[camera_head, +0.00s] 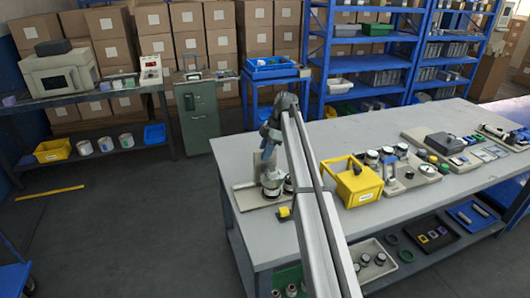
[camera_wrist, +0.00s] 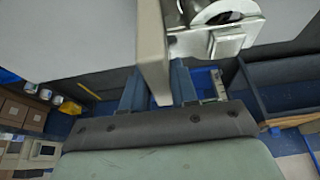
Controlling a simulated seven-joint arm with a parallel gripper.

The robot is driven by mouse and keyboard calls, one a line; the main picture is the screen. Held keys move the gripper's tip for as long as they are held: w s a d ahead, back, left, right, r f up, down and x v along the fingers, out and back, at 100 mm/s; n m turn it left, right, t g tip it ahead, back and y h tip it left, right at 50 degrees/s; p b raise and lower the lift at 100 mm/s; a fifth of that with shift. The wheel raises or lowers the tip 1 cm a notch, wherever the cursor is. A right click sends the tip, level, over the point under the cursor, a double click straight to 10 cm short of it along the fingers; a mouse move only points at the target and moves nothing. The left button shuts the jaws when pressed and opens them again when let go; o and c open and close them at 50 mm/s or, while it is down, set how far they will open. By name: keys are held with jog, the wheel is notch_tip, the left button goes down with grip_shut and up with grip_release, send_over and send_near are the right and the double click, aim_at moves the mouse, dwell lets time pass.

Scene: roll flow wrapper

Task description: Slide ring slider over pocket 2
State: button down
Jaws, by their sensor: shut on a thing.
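A pale metal part with a dark round opening (camera_wrist: 215,42) is just right of the bar. In the head view my gripper (camera_head: 268,136) is above a small fixture on a beige base plate (camera_head: 245,198) at the table's left end. Round metal parts (camera_head: 271,183) stand on that plate. I cannot make out the ring slider or pocket 2 by name; my arm hides part of the fixture.
A yellow box with a handle (camera_head: 356,187) stands right of my arm. Further right are a device with round tops (camera_head: 400,172) and a grey-topped unit (camera_head: 444,143). A small yellow-black item (camera_head: 284,213) lies at the front edge. The table top (camera_head: 330,140) is clear behind the box.

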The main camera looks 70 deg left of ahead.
jog(key=w, duration=0.8)
jog(key=c, duration=1)
grip_release()
jog(key=shift+o, duration=0.2)
jog(key=shift+r, duration=0.15)
jog(key=v, duration=1.3)
jog(key=shift+w+r, duration=0.2)
jog(key=shift+r, duration=0.05)
